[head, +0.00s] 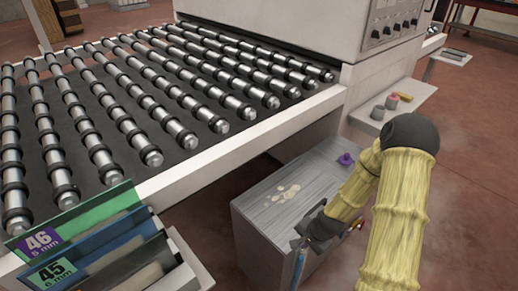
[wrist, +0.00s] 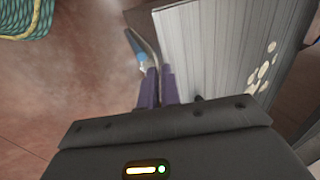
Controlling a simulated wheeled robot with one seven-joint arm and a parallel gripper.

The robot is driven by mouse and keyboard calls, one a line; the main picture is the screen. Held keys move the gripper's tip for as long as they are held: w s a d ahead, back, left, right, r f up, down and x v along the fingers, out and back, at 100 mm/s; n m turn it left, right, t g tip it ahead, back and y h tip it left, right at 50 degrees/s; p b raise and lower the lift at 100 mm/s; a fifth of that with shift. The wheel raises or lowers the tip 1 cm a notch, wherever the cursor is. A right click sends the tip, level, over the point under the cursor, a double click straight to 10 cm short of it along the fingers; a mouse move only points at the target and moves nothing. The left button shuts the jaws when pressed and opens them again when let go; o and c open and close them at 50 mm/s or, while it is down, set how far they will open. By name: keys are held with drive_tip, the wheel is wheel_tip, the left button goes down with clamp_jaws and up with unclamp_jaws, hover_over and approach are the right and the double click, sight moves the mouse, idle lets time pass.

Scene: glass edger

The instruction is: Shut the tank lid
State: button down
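The grey tank (head: 262,250) stands below the roller table. Its brushed grey lid (head: 270,205) carries pale splashes and a purple knob (head: 345,159). The lid looks about level; whether it is fully down I cannot tell. My gripper (head: 304,236) is low at the tank's near right edge, partly hidden by my arm. In the wrist view my purple fingers (wrist: 157,72) are close together beside the lid panel (wrist: 205,50). A bent metal rod (wrist: 146,40) and a blue grip (wrist: 137,52) are at the fingertips. Whether the fingers clamp the rod is unclear.
The roller table (head: 240,155) rises behind the tank. Labelled panels in a rack (head: 95,240) stand at the lower left. A small shelf (head: 410,95) with cups is behind my arm. Open reddish floor (head: 465,170) lies to the right.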

drive_tip(key=shift+s+f, duration=0.1)
drive_tip(key=shift+f, duration=0.3)
drive_tip(key=s+d+r+p, duration=0.4)
drive_tip(key=s+d+r, duration=0.1)
drive_tip(key=r, duration=0.5)
drive_tip(key=shift+s+d+r, duration=0.2)
drive_tip(key=shift+s+r, duration=0.05)
drive_tip(key=shift+s, duration=0.3)
drive_tip(key=s+a+r+n+p, duration=0.1)
drive_tip(key=a+r+n+p, duration=0.1)
drive_tip(key=r, duration=0.7)
drive_tip(key=s+a+r+n+h+p, duration=0.1)
drive_tip(key=r+n+p, duration=0.3)
drive_tip(key=r, duration=0.6)
drive_tip(key=s+a+r+n+h+p, duration=0.1)
drive_tip(key=s+a+r+n+p, duration=0.1)
drive_tip(key=r+p, duration=0.3)
wheel_tip(320, 180, up, 5)
drive_tip(key=shift+a+f+n, duration=0.1)
drive_tip(key=shift+a+n, duration=0.4)
drive_tip(key=shift+n, duration=0.4)
